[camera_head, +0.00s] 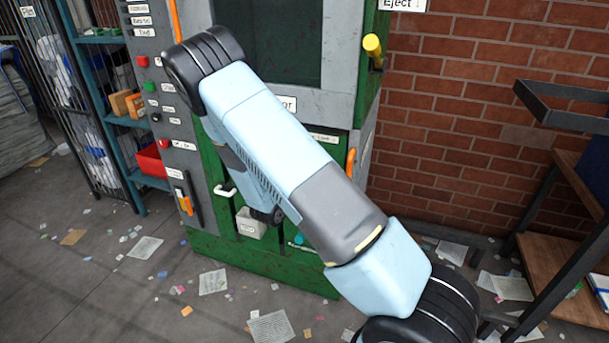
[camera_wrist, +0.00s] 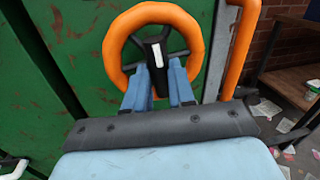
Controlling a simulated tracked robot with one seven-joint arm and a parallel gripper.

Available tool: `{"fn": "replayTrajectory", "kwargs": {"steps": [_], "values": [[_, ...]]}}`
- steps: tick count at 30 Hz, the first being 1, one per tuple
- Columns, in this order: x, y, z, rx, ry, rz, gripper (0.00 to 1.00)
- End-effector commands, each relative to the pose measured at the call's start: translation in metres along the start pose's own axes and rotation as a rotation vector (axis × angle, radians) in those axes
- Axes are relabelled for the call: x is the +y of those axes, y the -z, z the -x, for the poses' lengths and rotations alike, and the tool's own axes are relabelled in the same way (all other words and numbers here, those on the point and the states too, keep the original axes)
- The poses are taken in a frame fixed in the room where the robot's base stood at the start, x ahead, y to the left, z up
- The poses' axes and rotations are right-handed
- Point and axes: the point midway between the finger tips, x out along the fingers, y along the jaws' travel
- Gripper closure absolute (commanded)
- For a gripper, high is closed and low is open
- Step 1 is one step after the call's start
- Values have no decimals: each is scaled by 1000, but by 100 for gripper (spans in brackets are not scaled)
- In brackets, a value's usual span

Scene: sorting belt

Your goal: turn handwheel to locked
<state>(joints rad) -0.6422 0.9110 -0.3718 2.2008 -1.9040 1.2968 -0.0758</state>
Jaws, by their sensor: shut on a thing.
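The handwheel (camera_wrist: 196,38) is an orange ring with dark spokes and a black hub, mounted on a green metal panel in the wrist view. My gripper (camera_wrist: 160,68) reaches up to it from below. Its two blue fingers stand on either side of a black spoke in the lower part of the wheel and are shut on it. The fingertips cover part of the wheel's inside. No locked mark is readable in the wrist view. In the head view my arm hides the handwheel and the gripper.
An orange bar handle (camera_wrist: 242,45) stands close to the wheel's right; it also shows in the head view (camera_head: 351,160). The green machine (camera_head: 265,265) has a yellow knob (camera_head: 372,46) on its upper right. A metal rack (camera_head: 560,215) stands at right. Papers litter the floor.

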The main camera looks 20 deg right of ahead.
Motion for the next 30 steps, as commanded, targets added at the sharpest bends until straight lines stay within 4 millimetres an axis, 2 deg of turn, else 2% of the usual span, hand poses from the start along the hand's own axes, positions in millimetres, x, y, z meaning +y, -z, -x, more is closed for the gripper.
{"fn": "replayTrajectory", "kwargs": {"steps": [9,25,26,30], "values": [[2,1,1,27,-5,-108,100],[3,0,1,28,-6,-128,100],[3,0,1,28,-6,-128,73],[2,0,0,27,-5,-128,60]]}}
